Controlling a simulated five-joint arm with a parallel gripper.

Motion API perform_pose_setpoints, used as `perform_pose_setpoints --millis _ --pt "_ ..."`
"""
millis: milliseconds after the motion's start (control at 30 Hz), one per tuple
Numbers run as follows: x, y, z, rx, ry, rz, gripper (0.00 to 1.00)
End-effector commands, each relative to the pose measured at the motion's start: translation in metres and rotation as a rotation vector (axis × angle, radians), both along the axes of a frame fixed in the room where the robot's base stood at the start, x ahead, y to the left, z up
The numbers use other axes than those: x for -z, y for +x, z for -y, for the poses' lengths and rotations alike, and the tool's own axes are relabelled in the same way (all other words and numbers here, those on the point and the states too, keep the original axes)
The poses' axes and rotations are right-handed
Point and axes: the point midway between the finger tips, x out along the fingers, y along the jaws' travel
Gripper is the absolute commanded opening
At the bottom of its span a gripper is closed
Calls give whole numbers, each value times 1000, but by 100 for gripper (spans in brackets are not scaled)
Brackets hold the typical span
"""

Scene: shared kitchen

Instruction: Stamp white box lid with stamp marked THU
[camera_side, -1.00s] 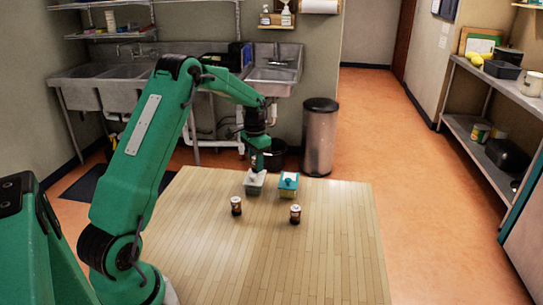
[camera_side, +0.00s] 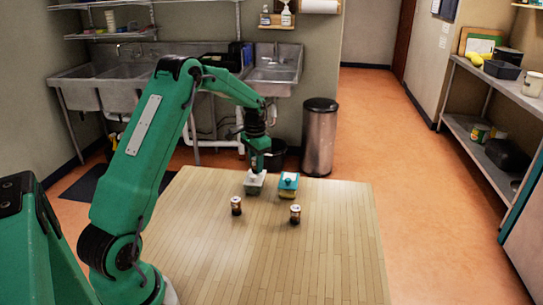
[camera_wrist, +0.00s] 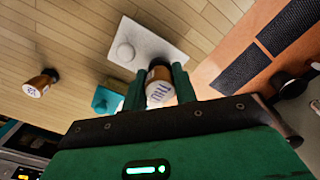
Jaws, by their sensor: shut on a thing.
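The white box (camera_side: 255,187) stands near the far edge of the wooden table. Its pale lid (camera_wrist: 162,47) with a round knob shows in the wrist view. My gripper (camera_wrist: 158,90) is shut on a brown stamp (camera_wrist: 160,77), whose white end reads THU, upside down in this view. The stamp overlaps the lid's near edge in the wrist view; I cannot tell whether they touch. In the side view my gripper (camera_side: 258,164) is right above the white box and hides the held stamp.
A teal-lidded box (camera_side: 288,181) stands just right of the white box; its lid also shows in the wrist view (camera_wrist: 106,99). Two other stamps stand on the table, one left (camera_side: 236,206) and one right (camera_side: 295,214). The near table (camera_side: 265,265) is clear.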

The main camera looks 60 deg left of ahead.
Motion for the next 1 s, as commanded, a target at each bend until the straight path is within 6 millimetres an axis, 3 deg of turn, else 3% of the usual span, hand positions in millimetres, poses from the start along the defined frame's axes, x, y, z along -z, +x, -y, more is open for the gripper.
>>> perform_pose_setpoints --millis 1000 --pt "7 0 0 0 0 0 4"
